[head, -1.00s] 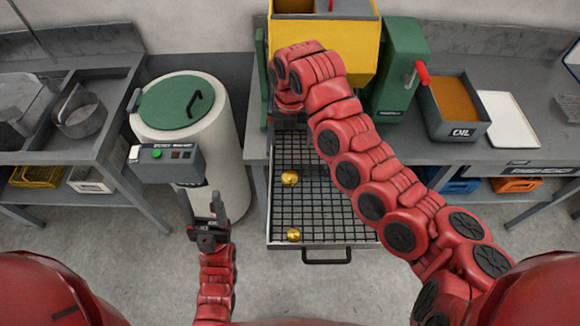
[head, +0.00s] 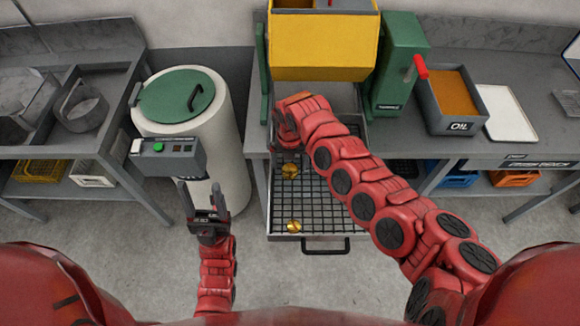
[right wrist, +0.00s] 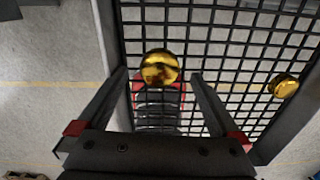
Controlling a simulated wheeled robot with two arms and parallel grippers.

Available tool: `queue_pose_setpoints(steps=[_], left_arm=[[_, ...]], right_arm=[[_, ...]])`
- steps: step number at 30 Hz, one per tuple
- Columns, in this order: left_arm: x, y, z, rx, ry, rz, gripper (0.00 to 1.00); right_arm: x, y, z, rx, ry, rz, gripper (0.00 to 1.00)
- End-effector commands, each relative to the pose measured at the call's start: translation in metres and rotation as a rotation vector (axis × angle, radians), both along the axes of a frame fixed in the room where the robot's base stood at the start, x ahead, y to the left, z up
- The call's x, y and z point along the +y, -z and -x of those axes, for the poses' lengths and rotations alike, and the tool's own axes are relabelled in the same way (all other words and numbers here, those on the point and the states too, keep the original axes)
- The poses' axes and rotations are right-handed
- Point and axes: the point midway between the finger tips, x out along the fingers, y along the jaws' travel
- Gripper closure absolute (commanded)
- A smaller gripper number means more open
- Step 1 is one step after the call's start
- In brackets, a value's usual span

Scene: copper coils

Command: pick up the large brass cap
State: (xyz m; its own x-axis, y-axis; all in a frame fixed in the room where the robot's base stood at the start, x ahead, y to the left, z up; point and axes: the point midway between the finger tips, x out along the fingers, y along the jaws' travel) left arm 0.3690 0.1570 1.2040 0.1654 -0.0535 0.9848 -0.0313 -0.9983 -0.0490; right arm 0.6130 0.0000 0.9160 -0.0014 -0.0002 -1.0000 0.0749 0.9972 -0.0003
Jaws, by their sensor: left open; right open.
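The large brass cap (head: 289,171) lies on the mesh of the pulled-out tray, towards its left side. It is round and shiny. In the right wrist view the large brass cap (right wrist: 160,68) shows between the fingertips of my right gripper (right wrist: 158,75), which is open with a gap on each side. In the head view my right gripper (head: 289,152) points down just above and behind this cap, partly hidden by its own wrist. A smaller brass cap (head: 294,226) lies nearer the tray's front edge. My left gripper (head: 199,190) is open and empty, in front of the white drum.
The mesh tray (head: 345,239) has a raised rim and a front handle. A yellow hopper (head: 322,45) stands above its back end. The white drum (head: 215,140) with a green lid stands left. An oil tub (head: 455,127) is on the right bench.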

Motion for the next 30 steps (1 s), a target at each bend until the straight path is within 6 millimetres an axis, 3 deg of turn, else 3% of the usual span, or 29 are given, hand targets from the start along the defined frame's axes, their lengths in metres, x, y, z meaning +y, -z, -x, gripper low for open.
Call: queue_pose_setpoints(steps=[6, 14, 27, 30], left_arm=[[0.0, -0.007, 0.0, 0.0, 0.0, 0.0, 0.41], [0.0, -0.006, 0.0, 0.0, 0.0, 0.0, 0.41], [0.0, -0.006, 0.0, 0.0, 0.0, 0.0, 0.41], [0.0, -0.006, 0.0, 0.001, 0.0, 0.0, 0.41]], right_arm=[[0.0, 0.018, 0.0, 0.002, 0.0, 0.001, 0.0], [0.0, 0.02, 0.0, 0.0, 0.001, 0.0, 0.02], [0.0, 0.02, -0.001, -0.001, 0.0, 0.0, 0.81], [0.0, 0.02, -0.001, -0.001, 0.0, 0.0, 0.9]])
